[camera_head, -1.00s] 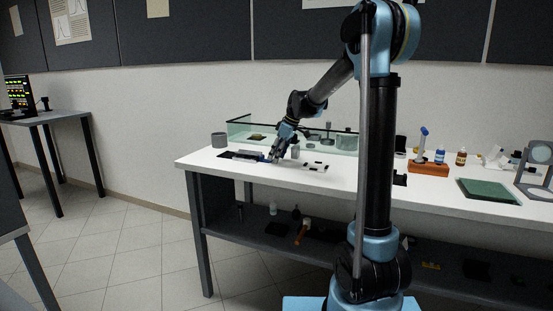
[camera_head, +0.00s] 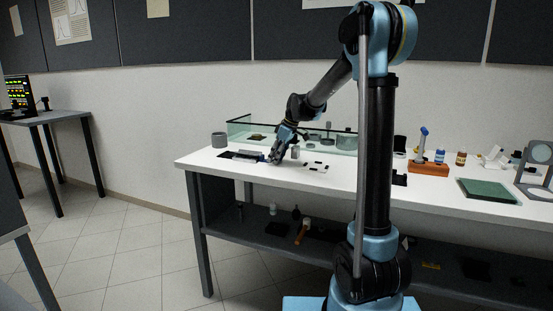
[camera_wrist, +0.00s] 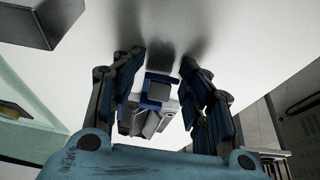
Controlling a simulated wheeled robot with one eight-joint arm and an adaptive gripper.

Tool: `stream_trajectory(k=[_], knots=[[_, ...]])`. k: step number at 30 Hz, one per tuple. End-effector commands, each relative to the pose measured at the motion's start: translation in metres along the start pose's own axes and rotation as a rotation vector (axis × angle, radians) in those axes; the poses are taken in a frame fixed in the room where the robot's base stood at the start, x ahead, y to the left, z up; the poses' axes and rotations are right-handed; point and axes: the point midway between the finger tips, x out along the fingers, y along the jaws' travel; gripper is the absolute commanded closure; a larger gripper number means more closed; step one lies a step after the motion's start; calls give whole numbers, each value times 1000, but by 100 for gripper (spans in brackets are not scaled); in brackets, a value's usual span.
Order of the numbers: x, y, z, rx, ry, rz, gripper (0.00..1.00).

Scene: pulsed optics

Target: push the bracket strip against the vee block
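My gripper (camera_head: 273,159) is low over the left part of the white table, pointing down. In the wrist view its two fingers (camera_wrist: 163,58) stand apart, with a clear gap between the tips. A small blue piece (camera_wrist: 158,88) with grey angled faces behind it shows between the fingers, apart from both. In the head view a grey strip-like piece (camera_head: 246,154) lies on a dark patch just left of my gripper. I cannot tell for sure which of these is the bracket strip and which the vee block; my gripper partly hides this spot.
A small grey cylinder (camera_head: 295,152) stands right of my gripper. A flat white piece with black marks (camera_head: 315,167) lies further right. The table's front edge is clear.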

Motion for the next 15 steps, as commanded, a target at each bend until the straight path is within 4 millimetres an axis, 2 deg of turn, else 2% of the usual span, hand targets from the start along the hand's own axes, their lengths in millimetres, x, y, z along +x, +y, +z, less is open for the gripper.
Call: stream_trajectory(k=[10,15], knots=[[-2,0,0,0,0,0,51],[-18,0,0,1,0,1,51]])
